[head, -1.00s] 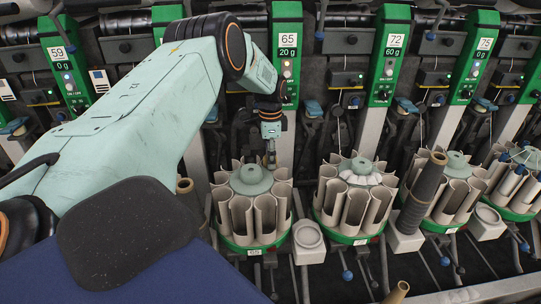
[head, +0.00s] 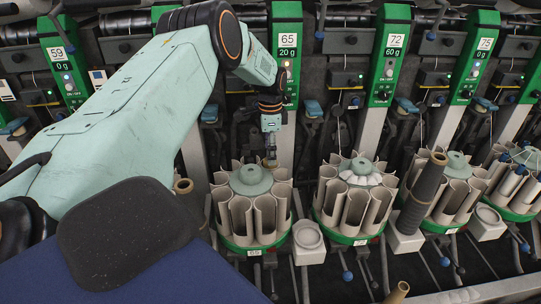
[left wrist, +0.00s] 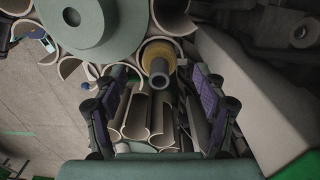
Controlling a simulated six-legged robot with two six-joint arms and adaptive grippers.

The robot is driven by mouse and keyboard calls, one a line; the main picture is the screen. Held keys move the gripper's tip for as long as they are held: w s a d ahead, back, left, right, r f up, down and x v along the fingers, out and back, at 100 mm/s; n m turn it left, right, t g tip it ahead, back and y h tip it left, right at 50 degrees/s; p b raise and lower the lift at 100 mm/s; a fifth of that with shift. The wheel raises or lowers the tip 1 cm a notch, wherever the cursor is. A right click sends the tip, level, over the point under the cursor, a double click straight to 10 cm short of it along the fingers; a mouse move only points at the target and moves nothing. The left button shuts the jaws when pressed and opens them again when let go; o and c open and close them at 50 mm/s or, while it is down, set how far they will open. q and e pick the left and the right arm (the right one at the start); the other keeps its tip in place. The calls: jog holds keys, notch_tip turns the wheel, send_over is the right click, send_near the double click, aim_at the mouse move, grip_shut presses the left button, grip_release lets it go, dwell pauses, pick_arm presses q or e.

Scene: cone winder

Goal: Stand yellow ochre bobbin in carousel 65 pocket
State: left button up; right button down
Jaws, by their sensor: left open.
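The yellow ochre bobbin (left wrist: 158,50) stands in a cream pocket at the rim of the carousel beside its round grey-green hub (left wrist: 85,22), with its bare grey tube end (left wrist: 161,76) pointing at the left wrist camera. In the head view carousel 65 (head: 240,240) stands below the green 65 post (head: 288,55). My left gripper (head: 270,150) is over its far rim, above the bobbin, whose top shows small there. In the left wrist view my left gripper (left wrist: 158,90) is open, its fingers on either side of the tube end and apart from it. My right gripper is not seen.
Another carousel (head: 357,238) stands close to the right, with more beyond. A dark cone (head: 422,192) leans up in front of them. A light grey housing (left wrist: 245,85) rises close to the right finger in the left wrist view. Green-fronted machine posts line the back.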

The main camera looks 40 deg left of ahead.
pick_arm(q)
notch_tip(320, 180, up, 10)
dwell(0.3)
jog(key=shift+f, duration=0.15)
dwell(0.3)
